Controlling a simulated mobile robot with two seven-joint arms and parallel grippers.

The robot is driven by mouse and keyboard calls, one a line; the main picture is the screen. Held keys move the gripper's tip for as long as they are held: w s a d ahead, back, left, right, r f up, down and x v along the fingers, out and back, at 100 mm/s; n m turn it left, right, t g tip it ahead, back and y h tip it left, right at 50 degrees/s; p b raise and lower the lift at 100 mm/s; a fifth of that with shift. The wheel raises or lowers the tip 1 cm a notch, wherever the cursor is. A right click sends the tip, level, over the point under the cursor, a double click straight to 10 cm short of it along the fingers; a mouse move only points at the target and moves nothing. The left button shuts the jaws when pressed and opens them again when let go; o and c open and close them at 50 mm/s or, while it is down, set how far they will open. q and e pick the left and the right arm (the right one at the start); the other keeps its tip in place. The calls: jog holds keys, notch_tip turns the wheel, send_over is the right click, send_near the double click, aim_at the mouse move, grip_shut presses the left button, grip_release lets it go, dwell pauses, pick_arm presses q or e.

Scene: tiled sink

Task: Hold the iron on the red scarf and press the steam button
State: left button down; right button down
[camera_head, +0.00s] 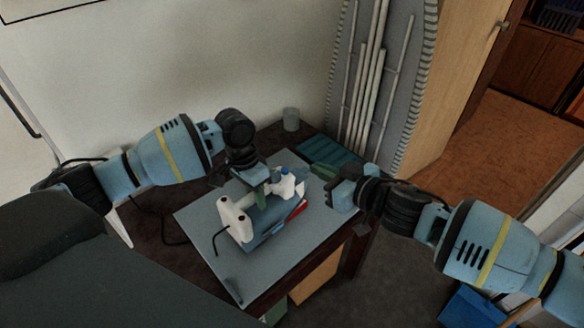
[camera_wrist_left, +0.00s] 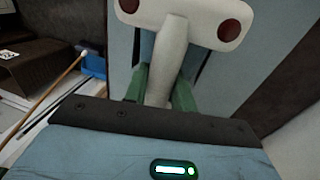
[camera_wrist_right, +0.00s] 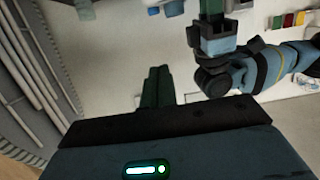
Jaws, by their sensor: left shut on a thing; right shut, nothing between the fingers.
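The white iron (camera_head: 237,221) with a blue-grey lower part is on the grey board on the table. It has a small blue part (camera_head: 285,170) at its far end. A small patch of the red scarf (camera_head: 302,208) shows beside and under the iron; the rest is hidden. My left gripper (camera_head: 261,196) is shut on the iron's handle, which also shows between its green fingers in the left wrist view (camera_wrist_left: 168,62). My right gripper (camera_head: 321,172) is shut and empty, to the right of the iron and apart from it. Its green fingers lie together in the right wrist view (camera_wrist_right: 158,85).
The grey board (camera_head: 203,215) covers most of the dark table. A teal ribbed item (camera_head: 338,154) lies at the table's back right, near my right gripper. A glass (camera_head: 291,119) stands at the back. Open floor lies right.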

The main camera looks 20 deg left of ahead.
send_over(292, 177)
notch_tip(292, 177, down, 2)
jog(key=shift+s+f, duration=0.1)
jog(key=shift+f, duration=2.05)
